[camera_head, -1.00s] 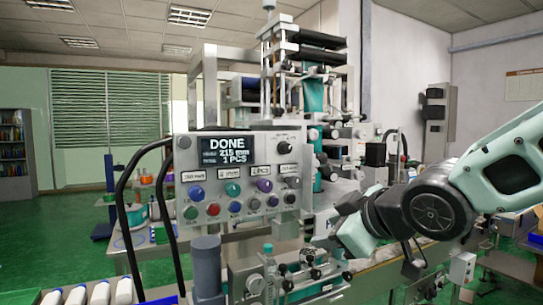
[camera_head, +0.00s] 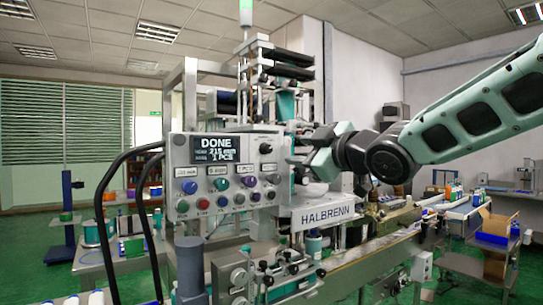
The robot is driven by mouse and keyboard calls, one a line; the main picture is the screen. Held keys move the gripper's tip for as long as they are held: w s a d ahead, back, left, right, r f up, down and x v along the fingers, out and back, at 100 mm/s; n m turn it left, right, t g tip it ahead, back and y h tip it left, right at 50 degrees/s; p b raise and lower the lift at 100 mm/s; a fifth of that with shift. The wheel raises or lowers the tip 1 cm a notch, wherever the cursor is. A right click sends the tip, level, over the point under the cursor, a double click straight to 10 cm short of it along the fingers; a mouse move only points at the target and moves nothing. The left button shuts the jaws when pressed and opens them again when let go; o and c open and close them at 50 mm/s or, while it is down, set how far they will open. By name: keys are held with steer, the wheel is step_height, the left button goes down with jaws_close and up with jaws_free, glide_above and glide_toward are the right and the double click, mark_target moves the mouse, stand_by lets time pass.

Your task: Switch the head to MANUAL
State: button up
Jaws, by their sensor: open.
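The grey control panel (camera_head: 222,178) of the sleeve applicator faces me. Its screen (camera_head: 215,148) reads DONE, 215 mm, 1 PCS. A black rotary knob (camera_head: 265,148) sits at the panel's upper right, and rows of coloured knobs and buttons (camera_head: 220,183) sit below. The small labels are too small to read surely, so I cannot tell which control carries MANUAL. My gripper (camera_head: 318,150) is open and empty, just right of the panel's right edge in the picture, at about the black knob's height. It appears apart from the panel; its fingertips are small and partly unclear.
The white HALBRENN housing (camera_head: 329,215) is below my gripper. The machine's tall roller frame (camera_head: 280,85) stands behind. Black curved hoses (camera_head: 108,195) rise at the panel's left, and a grey cylinder (camera_head: 190,268) stands in front. A conveyor (camera_head: 375,258) runs to the right.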

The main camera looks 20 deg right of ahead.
mark_target(269, 149)
steer(key=p+x, duration=0.3)
steer(key=x, duration=0.8)
steer(key=shift+w+a, duration=0.1)
steer(key=shift+w, duration=0.2)
jaws_close()
